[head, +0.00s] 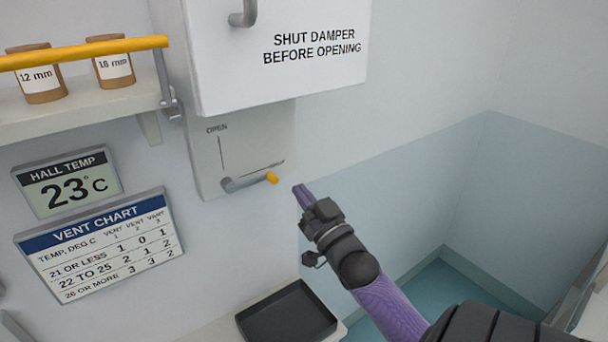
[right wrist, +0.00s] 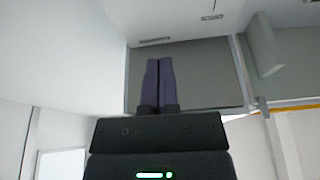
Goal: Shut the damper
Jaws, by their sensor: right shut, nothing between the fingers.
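The damper lever (head: 245,182) is a short grey handle with a yellow tip, on a pale plate (head: 208,160) under the white cabinet. It points right and slightly up from its pivot. A vertical line under the word OPEN and another line running to the right are marked on the plate. My right gripper (head: 298,190) is shut and empty, just right of the yellow tip, with a small gap visible between them. Its closed purple fingers also show in the right wrist view (right wrist: 159,82), where I cannot make out the lever. My left gripper is not in view.
The white cabinet (head: 225,70) reads "SHUT DAMPER BEFORE OPENING" and overhangs the plate. A shelf (head: 90,112) with a yellow rail (head: 85,52) and two labelled jars is at left. Below are a temperature sign (head: 68,182), a vent chart (head: 100,245) and a black tray (head: 287,312).

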